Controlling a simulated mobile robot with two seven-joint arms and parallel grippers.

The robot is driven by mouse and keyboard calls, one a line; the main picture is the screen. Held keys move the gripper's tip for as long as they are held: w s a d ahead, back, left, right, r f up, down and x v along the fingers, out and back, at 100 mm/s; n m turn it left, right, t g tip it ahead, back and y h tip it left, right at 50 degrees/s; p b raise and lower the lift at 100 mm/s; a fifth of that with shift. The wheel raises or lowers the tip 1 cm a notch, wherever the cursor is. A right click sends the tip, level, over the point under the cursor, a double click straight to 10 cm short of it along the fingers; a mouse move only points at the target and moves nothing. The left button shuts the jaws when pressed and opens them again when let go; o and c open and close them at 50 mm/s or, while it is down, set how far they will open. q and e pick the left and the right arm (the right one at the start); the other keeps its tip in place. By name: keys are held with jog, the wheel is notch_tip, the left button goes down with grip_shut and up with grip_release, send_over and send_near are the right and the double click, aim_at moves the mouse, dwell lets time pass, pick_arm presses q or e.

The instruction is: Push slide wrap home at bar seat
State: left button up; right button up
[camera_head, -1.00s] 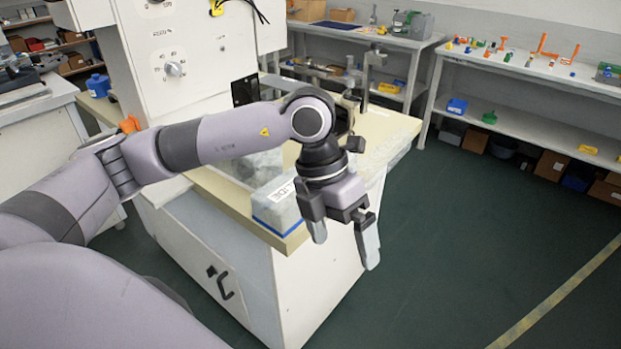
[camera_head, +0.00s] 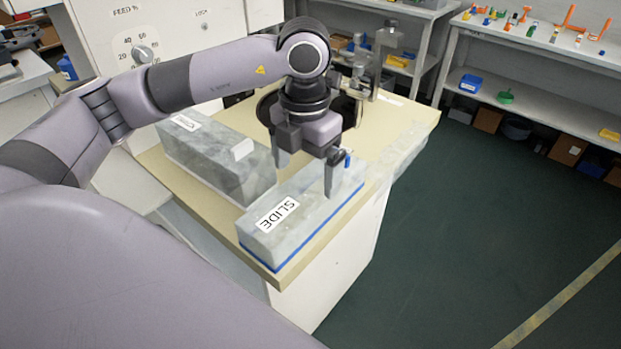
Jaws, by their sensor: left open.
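The slide wrap is a grey marbled block (camera_head: 301,232) with a white SLIDE label and a blue strip along its bottom edge. It lies on the cream machine table (camera_head: 408,124) near the front right edge. A second, similar grey block (camera_head: 215,160) with a white label and a small white block on top lies to its left, with a gap between. My left gripper (camera_head: 304,175) is open and points down at the far part of the SLIDE block. One finger is by its left side, the other over its top; contact cannot be told. My right gripper is not in view.
The white machine with a FEED dial (camera_head: 142,54) stands behind the table at left. A metal fixture (camera_head: 386,62) stands at the table's back. Shelving with coloured parts (camera_head: 540,75) is at right. The green floor at right is clear.

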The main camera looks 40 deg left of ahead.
aim_at(308, 189)
pick_arm(q)
jog(key=f+p, duration=0.1)
jog(key=f, duration=0.6)
jog(key=shift+d+f, duration=0.1)
jog(key=shift+d, duration=0.1)
jog(key=c, duration=0.8)
